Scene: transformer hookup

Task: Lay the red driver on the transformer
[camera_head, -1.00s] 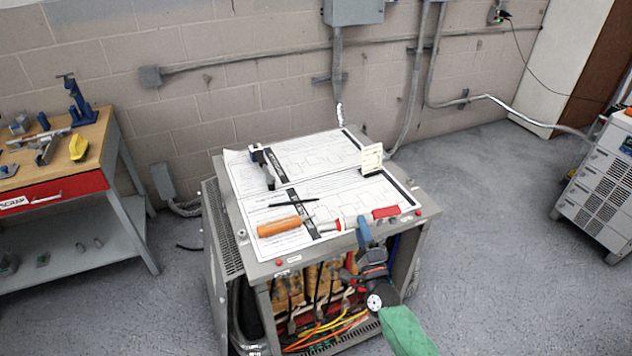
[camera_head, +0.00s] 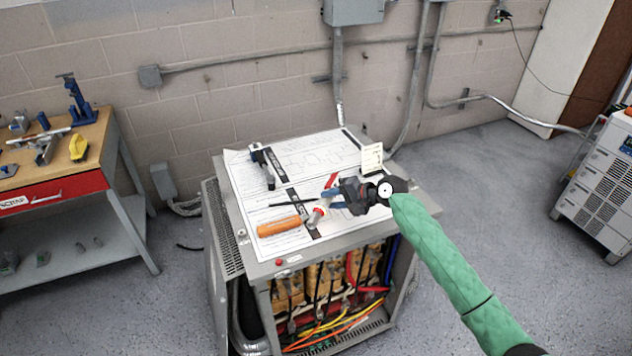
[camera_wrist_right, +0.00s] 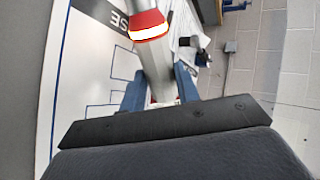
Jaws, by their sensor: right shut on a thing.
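My right gripper (camera_head: 335,196) is shut on the red driver, over the near right part of the transformer's top. The driver's red end (camera_head: 331,180) points to the back, and its grey end (camera_head: 314,217) points to the front left. In the right wrist view its grey body (camera_wrist_right: 155,68) runs between the blue fingers, with a red and white band (camera_wrist_right: 149,27) beyond them. The transformer (camera_head: 350,240) is a grey cabinet with an open front and papers on top. I cannot tell whether the driver touches the top. My left gripper is not in view.
An orange-handled driver (camera_head: 278,227) lies on the papers, close left of the held driver. A black clamp-like tool (camera_head: 262,165) and a small upright card (camera_head: 372,158) are farther back. A workbench (camera_head: 95,135) stands at left. The top's right front corner looks clear.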

